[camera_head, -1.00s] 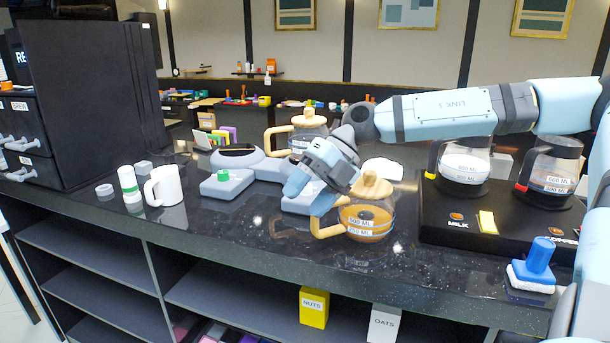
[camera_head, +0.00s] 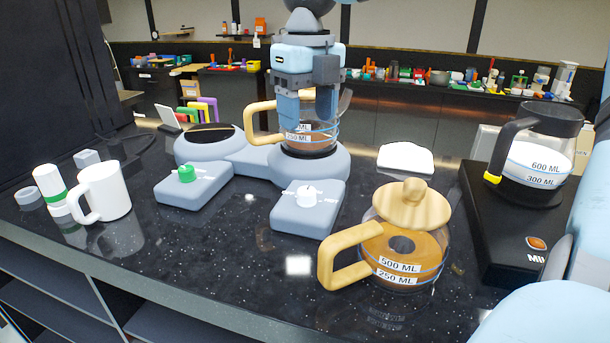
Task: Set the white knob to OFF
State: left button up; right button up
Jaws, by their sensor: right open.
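The white knob (camera_head: 306,196) sits on top of a grey control box (camera_head: 290,218) in the middle of the counter. Its small markings are too small to read, so I cannot tell its setting. My right gripper (camera_head: 307,112) points down with its two fingers apart and empty. In the picture it is above the knob and overlaps the glass pot (camera_head: 322,137) on the round burner behind, hiding much of that pot. It is apart from the knob. My left gripper is not in view.
A green knob (camera_head: 186,173) sits on a similar box to the left. A glass pot of orange liquid (camera_head: 405,262) stands close to the right of the white knob's box. A white mug (camera_head: 107,190) is at left. A dark coffee pot (camera_head: 540,150) stands at right.

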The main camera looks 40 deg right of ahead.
aim_at(308, 191)
notch_tip(308, 191, down, 14)
jog(key=shift+r+b, duration=0.25)
jog(key=shift+b, duration=0.1)
jog(key=c, duration=0.9)
